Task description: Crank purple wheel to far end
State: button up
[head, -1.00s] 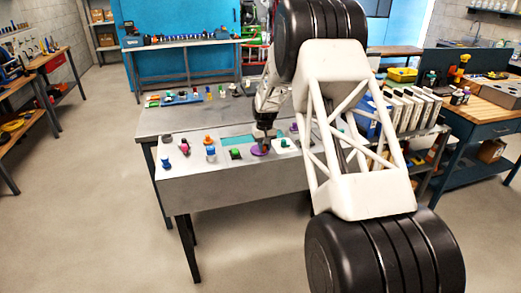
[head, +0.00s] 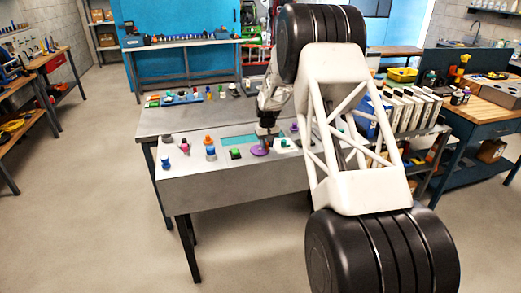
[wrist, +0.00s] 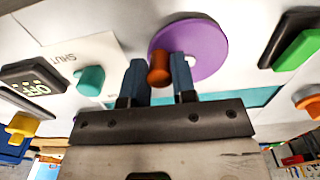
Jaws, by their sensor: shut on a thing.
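The purple wheel (head: 259,152) is a flat disc on the grey sloped panel (head: 230,184); it also shows in the wrist view (wrist: 206,55). Its orange-brown crank knob (wrist: 159,69) stands near the disc's edge. My gripper (wrist: 160,75) has one blue-grey finger on each side of the knob and is shut on it. In the head view my gripper (head: 267,137) is at the wheel, and its fingertips are too small to see clearly there. The fingers and knob hide a little of the wheel's edge.
A green button (wrist: 298,50) in a black base and a teal knob (wrist: 90,80) beside a "SHUT" label flank the wheel. A teal strip (head: 239,140) lies behind it. Several coloured knobs stand to the left on the panel, including a blue one (head: 211,153).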

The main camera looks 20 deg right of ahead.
jog(key=shift+w, duration=0.1)
dwell(0.3)
jog(key=shift+w+d+f, duration=0.15)
jog(key=shift+w+d, duration=0.05)
jog(key=shift+w, duration=0.3)
jog(key=o, duration=0.6)
jog(key=shift+r, duration=3.6)
